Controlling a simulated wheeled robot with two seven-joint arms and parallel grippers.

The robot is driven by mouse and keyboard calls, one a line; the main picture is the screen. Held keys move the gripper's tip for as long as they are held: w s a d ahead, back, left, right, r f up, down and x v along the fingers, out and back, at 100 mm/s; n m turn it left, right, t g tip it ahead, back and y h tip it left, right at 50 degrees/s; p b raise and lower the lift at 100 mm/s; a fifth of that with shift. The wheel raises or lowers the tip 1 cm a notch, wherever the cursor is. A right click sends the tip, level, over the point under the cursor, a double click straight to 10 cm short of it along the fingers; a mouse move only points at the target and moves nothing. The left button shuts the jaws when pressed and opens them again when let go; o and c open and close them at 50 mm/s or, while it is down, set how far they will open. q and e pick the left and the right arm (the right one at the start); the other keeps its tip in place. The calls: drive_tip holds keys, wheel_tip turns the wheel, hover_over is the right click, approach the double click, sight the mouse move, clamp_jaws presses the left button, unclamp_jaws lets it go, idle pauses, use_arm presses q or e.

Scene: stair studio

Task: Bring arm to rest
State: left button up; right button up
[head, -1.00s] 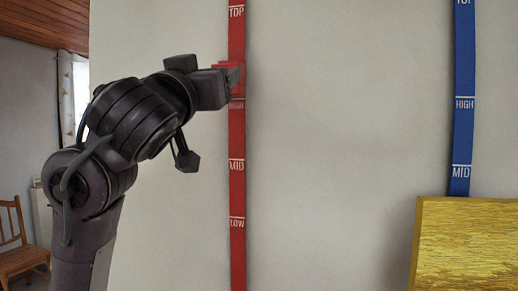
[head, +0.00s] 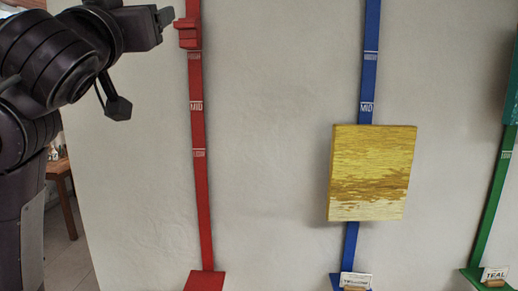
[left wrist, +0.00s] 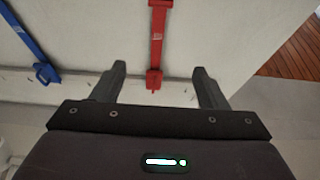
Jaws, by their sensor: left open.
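My left arm comes in from the left in the head view. Its gripper (head: 166,17) is at the top, just left of the red slider (head: 188,34) on the red wall strip (head: 198,180), with a small gap seen between them. In the left wrist view my left gripper (left wrist: 158,70) has its two fingers wide apart with nothing between them. Beyond them the red strip (left wrist: 158,28) runs down to its red foot (left wrist: 153,80). My right arm and gripper are not in view.
A yellow panel (head: 370,172) hangs on the blue strip (head: 369,60), above a card reading YELLOW (head: 355,281). A green strip (head: 490,215) with a teal panel (head: 513,85) is at the right edge. The wall between strips is bare. A wooden chair or table (head: 65,205) stands far left.

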use_arm(q)
drive_tip(key=w+f+g, duration=0.3)
drive_tip(key=f+g, duration=0.1)
drive_tip(key=f, duration=1.7)
drive_tip(key=w+f+g, duration=0.2)
drive_tip(key=f+g, duration=0.3)
drive_tip(key=f, duration=1.5)
drive_tip(key=s+a+f+m+g, duration=0.1)
drive_tip(key=s+f+g, duration=0.4)
drive_tip(key=s+f, duration=0.9)
drive_tip(key=s+a+f+m+g, duration=0.1)
drive_tip(key=s+f+g, duration=0.4)
drive_tip(key=s+f, duration=0.9)
wheel_tip(320, 180, down, 26)
drive_tip(key=w+g, duration=0.1)
drive_tip(key=w, duration=0.1)
drive_tip(key=s+a+f+g, duration=0.1)
drive_tip(key=s+a+f, duration=0.2)
drive_tip(key=s+f, duration=1.8)
wheel_tip(320, 180, down, 2)
drive_tip(key=shift+s+f+y, duration=0.2)
drive_tip(key=shift+s+y, duration=0.05)
drive_tip(key=shift+y, duration=0.15)
